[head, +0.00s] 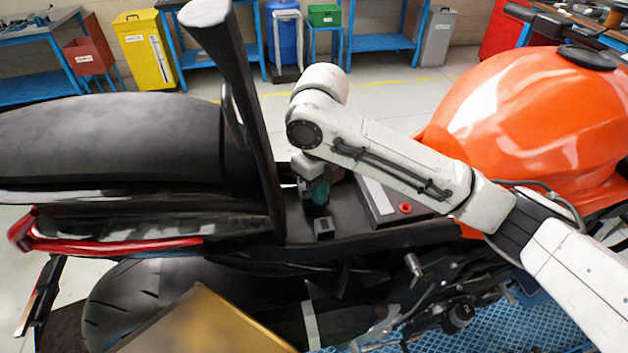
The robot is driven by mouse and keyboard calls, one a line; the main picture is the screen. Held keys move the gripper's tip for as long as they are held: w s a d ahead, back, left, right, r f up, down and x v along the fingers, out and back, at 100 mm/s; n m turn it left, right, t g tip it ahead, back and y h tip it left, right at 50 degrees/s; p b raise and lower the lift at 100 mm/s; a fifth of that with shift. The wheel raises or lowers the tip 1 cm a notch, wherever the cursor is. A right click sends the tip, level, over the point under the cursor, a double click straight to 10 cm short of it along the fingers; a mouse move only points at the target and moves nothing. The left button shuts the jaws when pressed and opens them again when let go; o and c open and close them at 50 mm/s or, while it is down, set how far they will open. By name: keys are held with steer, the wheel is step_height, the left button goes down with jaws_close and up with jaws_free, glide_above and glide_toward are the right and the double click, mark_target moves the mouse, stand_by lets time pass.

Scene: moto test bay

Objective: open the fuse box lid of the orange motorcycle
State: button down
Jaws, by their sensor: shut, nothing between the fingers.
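The orange motorcycle (530,115) stands side-on, its orange tank at the right. Its open under-seat bay (300,228) lies in the middle of the view. A small black box-like part (323,228) sits in the bay; I cannot tell for sure whether it is the fuse box or its lid. My gripper (318,190) is over the bay, just above and behind this small part, pointing down. It is shut and empty. My white arm hides part of the bay, and the fingertips are too small to tell whether they touch anything.
A raised black seat (240,110) stands steeply just left of my gripper. A dark box with a red cap (405,208) lies right of it. The rear seat (110,135) is at the left. Blue benches and a yellow cabinet (147,50) stand behind, past clear floor.

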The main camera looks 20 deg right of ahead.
steer(key=shift+w+r, duration=0.1)
steer(key=shift+w, duration=0.15)
